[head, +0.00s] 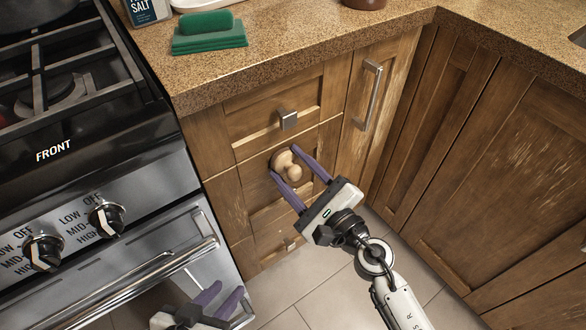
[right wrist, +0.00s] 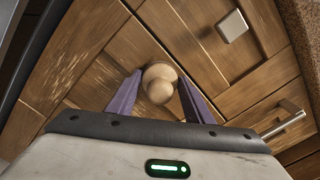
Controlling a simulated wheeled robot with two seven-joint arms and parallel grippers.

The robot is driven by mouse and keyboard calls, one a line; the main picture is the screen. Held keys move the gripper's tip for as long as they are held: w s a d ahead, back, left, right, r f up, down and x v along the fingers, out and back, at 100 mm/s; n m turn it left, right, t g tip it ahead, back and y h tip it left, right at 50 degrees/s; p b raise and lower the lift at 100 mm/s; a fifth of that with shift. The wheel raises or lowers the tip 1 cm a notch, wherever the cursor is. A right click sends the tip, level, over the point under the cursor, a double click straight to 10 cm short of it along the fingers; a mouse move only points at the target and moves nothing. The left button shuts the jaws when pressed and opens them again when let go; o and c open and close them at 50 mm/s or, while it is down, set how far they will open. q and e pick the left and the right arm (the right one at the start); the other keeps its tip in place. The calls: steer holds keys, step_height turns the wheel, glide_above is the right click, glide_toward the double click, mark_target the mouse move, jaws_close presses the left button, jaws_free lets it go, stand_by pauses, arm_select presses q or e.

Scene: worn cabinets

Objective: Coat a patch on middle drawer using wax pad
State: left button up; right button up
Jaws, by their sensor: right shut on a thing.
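The wax pad (head: 295,173) is a pale wooden disc with a round knob. It is at the front of the middle drawer (head: 254,185), and I cannot tell for sure whether its face touches the wood. My right gripper (head: 285,162) is shut on the pad, with a purple finger on each side. In the right wrist view the pad (right wrist: 158,88) sits between the fingers, knob towards the camera. The pad and gripper hide part of the drawer front. My left gripper (head: 219,299) is low in front of the oven, fingers apart and empty.
The top drawer has a square metal knob (head: 287,118) just above the pad. A bar handle (head: 368,95) sticks out on the narrow door to the right. The stove (head: 100,150) with its oven rail stands left. A green sponge (head: 208,40) lies on the counter.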

steer(key=shift+w+a, duration=0.15)
steer(key=shift+w, duration=0.05)
steer(key=shift+a+r, duration=0.1)
steer(key=shift+a, duration=0.05)
stand_by(1.5)
steer(key=shift+b+v, duration=0.3)
steer(key=shift+v, duration=2.75)
